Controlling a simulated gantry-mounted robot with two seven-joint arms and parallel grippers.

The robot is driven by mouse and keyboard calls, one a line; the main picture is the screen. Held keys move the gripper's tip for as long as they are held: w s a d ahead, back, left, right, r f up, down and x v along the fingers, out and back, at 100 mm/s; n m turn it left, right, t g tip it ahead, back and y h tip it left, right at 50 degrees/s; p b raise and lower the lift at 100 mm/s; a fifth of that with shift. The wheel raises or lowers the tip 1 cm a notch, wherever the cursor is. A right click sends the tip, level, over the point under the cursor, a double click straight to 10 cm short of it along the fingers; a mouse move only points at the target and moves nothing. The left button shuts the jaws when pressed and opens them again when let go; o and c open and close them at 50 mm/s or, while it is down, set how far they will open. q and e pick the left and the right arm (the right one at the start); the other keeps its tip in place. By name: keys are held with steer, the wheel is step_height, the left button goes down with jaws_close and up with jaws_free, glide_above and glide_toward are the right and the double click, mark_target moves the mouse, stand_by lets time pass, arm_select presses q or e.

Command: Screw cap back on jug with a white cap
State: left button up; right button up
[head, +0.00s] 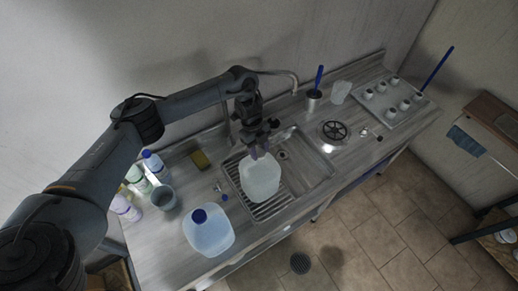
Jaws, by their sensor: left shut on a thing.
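A pale translucent jug (260,180) stands on the ribbed drainer at the left side of the sink. My left gripper (260,152) points down at the top of this jug. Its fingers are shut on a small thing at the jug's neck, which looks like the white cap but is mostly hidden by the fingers. I cannot tell whether the cap sits on the neck or just above it. My right gripper is not in view.
A larger jug with a blue cap (209,232) stands at the front left. A sponge (201,160) lies behind the drainer. A burner (334,131) is right of the sink.

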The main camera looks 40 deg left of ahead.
arm_select(q)
steer(key=shift+m, duration=0.3)
steer(key=shift+r+m+g+p, duration=0.1)
steer(key=shift+m+g+p, duration=0.2)
steer(key=shift+m+p, duration=0.35)
steer(key=m, duration=0.3)
steer(key=shift+w+g+y+p, duration=0.1)
steer(key=shift+g+y+p, duration=0.2)
steer(key=shift+p, duration=0.05)
steer(key=shift+f+m, duration=0.2)
steer(key=shift+m, duration=0.35)
steer(key=shift+m+g, duration=0.3)
steer(key=shift+m, duration=0.5)
steer(key=m+y, duration=0.1)
steer(key=m, duration=0.3)
steer(key=shift+g, duration=0.3)
